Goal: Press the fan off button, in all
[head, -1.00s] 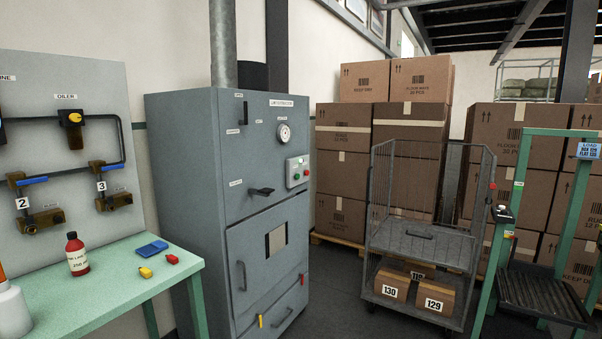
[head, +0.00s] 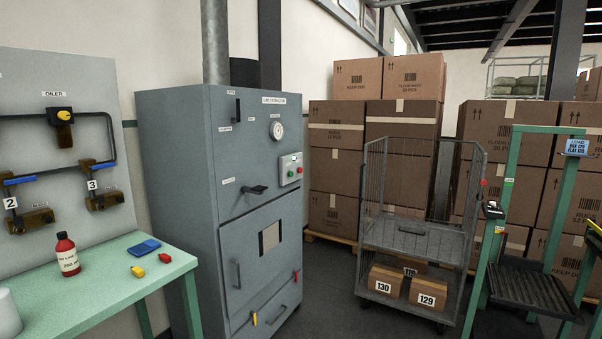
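A tall grey extractor cabinet (head: 180,200) stands left of centre, with a duct rising from its top. On its front is a small light control box (head: 291,168) with a green button (head: 291,173) and a red button (head: 299,170); their labels are too small to read. A round gauge (head: 277,130) sits above the box, and a dark lever handle (head: 255,189) sits to its lower left. The cabinet door is shut. Neither of my grippers shows in the head view.
A green table (head: 100,290) with a red bottle (head: 67,255) and small items stands at the left, below a valve panel (head: 60,140). A cage trolley (head: 410,240) with numbered boxes and a green-framed scale (head: 530,290) stand to the right. Dark floor lies before the cabinet.

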